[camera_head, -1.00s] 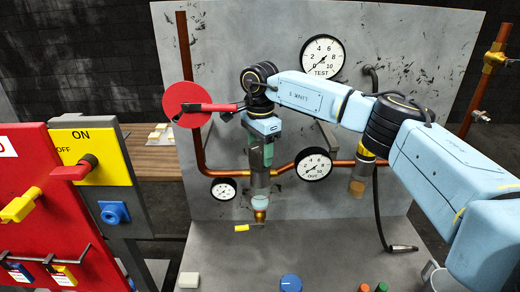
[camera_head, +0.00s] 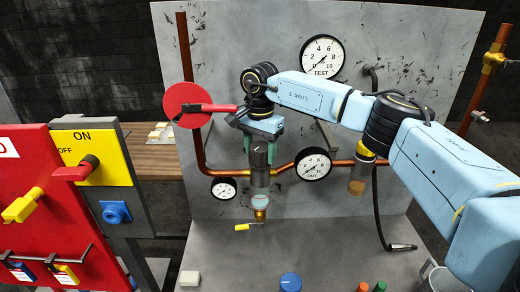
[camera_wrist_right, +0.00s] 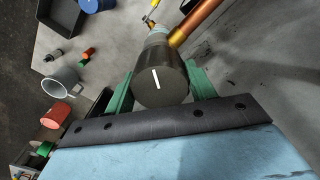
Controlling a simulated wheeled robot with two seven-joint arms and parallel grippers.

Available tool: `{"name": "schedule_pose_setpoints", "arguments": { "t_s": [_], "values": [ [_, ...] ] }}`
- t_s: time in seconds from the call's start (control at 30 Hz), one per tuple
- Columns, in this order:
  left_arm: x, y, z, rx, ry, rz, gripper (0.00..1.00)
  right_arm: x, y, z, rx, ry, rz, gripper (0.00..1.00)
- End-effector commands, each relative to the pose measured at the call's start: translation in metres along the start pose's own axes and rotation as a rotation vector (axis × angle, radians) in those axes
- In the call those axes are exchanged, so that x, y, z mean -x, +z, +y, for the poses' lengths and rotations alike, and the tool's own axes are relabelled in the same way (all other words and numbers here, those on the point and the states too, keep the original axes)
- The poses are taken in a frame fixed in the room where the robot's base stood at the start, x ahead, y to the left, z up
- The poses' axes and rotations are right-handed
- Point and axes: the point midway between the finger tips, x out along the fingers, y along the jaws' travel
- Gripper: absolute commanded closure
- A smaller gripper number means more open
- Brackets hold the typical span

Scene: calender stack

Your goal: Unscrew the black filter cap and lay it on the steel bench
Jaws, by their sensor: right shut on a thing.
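The black filter cap (camera_head: 259,156) sits on top of the grey filter body (camera_head: 260,178), in line with it. My right gripper (camera_head: 261,147) comes down from above and is shut on the cap, one green finger on each side. In the right wrist view the cap (camera_wrist_right: 157,92) fills the space between the green fingers (camera_wrist_right: 161,82); a white line marks its top. The steel bench (camera_head: 335,245) lies below, and its middle is bare. My left gripper is out of view.
Copper pipe (camera_head: 235,172) and gauges, including the OUT gauge (camera_head: 313,164), flank the filter. A yellow-handled drain (camera_head: 242,227) hangs below. A blue round object (camera_head: 290,282) and a white block (camera_head: 189,278) are at the bench front.

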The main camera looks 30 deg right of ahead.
Motion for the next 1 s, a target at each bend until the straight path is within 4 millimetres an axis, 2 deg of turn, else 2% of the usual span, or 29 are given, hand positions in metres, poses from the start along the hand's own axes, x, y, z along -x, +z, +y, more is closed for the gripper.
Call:
{"name": "schedule_pose_setpoints", "arguments": {
  "t_s": [0.27, 0.5, 0.77, 1.0],
  "values": [
    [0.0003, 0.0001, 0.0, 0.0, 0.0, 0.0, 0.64, -0.0007, 0.0001, 0.0002, 0.019, 0.001, 0.0, 0.65],
    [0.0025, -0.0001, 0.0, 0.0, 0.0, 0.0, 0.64, -0.0008, 0.0002, 0.0003, 0.186, 0.002, -0.001, 0.65],
    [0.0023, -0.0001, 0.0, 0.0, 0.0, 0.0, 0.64, -0.0012, 0.0002, 0.0003, 0.195, 0.002, -0.001, 0.65],
    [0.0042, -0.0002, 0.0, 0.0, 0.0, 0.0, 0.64, -0.0012, 0.0003, 0.0005, 0.361, 0.003, -0.001, 0.65]
  ]
}}
